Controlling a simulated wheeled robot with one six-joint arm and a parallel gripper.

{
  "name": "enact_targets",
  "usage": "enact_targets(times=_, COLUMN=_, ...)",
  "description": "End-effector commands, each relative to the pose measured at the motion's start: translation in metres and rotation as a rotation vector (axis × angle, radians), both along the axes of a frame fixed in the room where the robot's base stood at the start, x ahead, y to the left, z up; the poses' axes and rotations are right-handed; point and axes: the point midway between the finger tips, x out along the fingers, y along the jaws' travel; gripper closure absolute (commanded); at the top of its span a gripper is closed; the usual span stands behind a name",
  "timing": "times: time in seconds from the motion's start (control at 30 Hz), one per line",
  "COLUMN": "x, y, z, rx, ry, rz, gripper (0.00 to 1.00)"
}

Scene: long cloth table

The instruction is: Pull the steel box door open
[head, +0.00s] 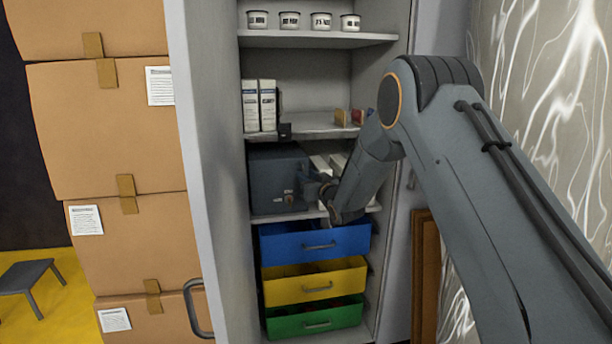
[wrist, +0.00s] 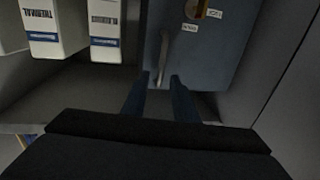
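The steel box (head: 272,180) is a dark grey box on a cabinet shelf, above the coloured drawers. In the wrist view its door (wrist: 205,60) faces the camera and looks shut. The door has a pale upright bar handle (wrist: 163,60), a knob with a yellow mark (wrist: 196,8) and small white labels. My gripper (wrist: 160,84) is open, its two dark fingers apart, with the handle's lower end between or just beyond the fingertips. I cannot tell whether they touch. In the head view my gripper (head: 322,190) is at the box's right side, partly hidden by my wrist.
White cartons (head: 259,105) stand on the shelf above, and mugs (head: 304,20) on the top shelf. Blue (head: 290,243), yellow (head: 290,287) and green (head: 290,322) drawers lie below. The open cabinet door (head: 205,150) and stacked cardboard boxes (head: 105,130) stand at left.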

Motion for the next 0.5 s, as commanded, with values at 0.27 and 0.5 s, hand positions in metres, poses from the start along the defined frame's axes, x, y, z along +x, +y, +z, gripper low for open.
enact_targets(times=0.27, x=0.0117, y=0.0059, z=-0.0002, rx=0.0, ry=0.001, rz=-0.001, gripper=0.74)
enact_targets(times=0.5, x=0.0116, y=0.0057, z=-0.0003, rx=0.0, ry=0.001, rz=-0.001, gripper=0.84)
